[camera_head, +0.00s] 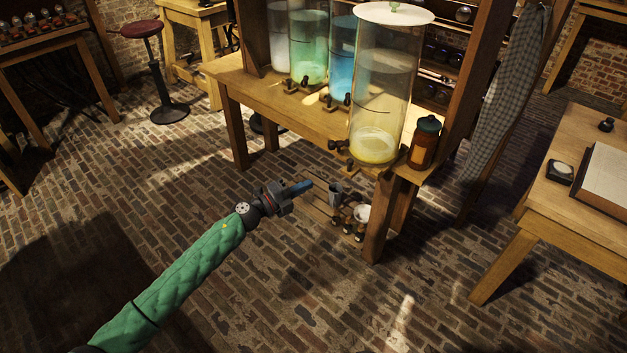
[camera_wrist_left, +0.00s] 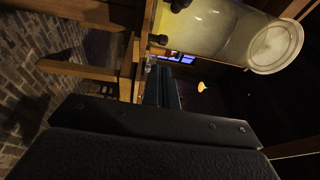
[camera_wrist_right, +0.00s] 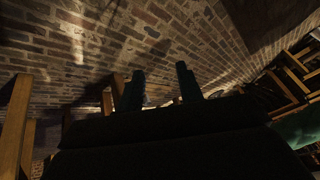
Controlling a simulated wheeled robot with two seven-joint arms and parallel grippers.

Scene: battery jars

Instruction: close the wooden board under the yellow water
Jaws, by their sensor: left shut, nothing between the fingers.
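The tall glass jar of yellow water (camera_head: 373,148) stands at the front right corner of the wooden table. Low beneath it, a slatted wooden board (camera_head: 317,208) sticks out to the left of the table leg. It carries a grey metal cup (camera_head: 336,193) and some small pieces. My left gripper (camera_head: 307,185) is shut and empty, with its tips close to the board's outer end in the picture; contact cannot be told. In the left wrist view its fingers (camera_wrist_left: 162,85) are together, with the yellow jar (camera_wrist_left: 215,30) beyond. My right gripper (camera_wrist_right: 162,88) shows only in its wrist view, fingers apart and empty.
Jars of green (camera_head: 309,62) and blue (camera_head: 341,75) liquid stand beside the yellow one. An amber bottle (camera_head: 424,145) is at the table corner. The brick floor is mostly clear.

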